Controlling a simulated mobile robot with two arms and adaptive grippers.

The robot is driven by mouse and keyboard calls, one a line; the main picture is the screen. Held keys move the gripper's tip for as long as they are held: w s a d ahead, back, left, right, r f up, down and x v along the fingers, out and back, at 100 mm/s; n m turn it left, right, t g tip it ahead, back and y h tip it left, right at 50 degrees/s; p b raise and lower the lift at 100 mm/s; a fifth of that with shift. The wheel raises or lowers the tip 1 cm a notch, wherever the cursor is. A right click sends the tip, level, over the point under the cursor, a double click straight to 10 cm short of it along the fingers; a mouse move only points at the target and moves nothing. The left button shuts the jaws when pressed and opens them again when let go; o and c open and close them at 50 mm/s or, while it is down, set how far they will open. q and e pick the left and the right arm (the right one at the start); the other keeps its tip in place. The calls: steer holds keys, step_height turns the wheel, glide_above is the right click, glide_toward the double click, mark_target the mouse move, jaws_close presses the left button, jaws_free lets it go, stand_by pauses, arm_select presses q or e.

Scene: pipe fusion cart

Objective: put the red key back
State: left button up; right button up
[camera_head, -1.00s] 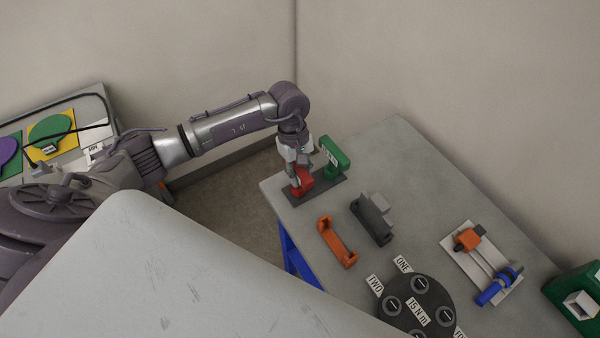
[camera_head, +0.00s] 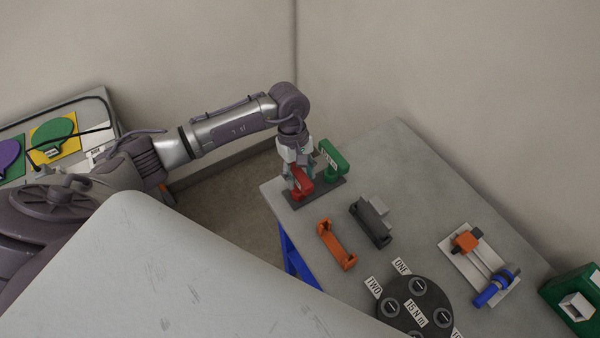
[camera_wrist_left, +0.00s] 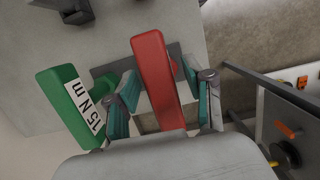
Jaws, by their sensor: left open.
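The red key (camera_head: 302,183) stands on a dark rack plate (camera_head: 325,190) at the table's left corner. It also shows in the left wrist view (camera_wrist_left: 155,75), between the two fingers. My left gripper (camera_head: 296,180) is open around the red key, with a finger on each side; in the left wrist view (camera_wrist_left: 165,108) gaps show between the fingers and the key. A green key (camera_head: 333,162) labelled 15 N m stands beside it on the same plate, close to one finger. The lower part of the red key is partly hidden. My right gripper is not in view.
An orange bracket (camera_head: 337,245) and a grey bracket (camera_head: 371,222) lie in front of the rack. A dark round plate (camera_head: 415,306) with numbered sockets and an orange-and-blue clamp tool (camera_head: 480,268) are further right. The table's back middle is clear.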

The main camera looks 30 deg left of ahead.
arm_select(q)
steer(key=b+v, duration=0.4)
steer(key=v, duration=0.6)
steer(key=shift+w+r, duration=0.1)
steer(key=shift+r, duration=0.05)
steer(key=shift+a+r+b, duration=0.15)
steer(key=shift+r+b, duration=0.15)
steer(key=shift+r, duration=0.45)
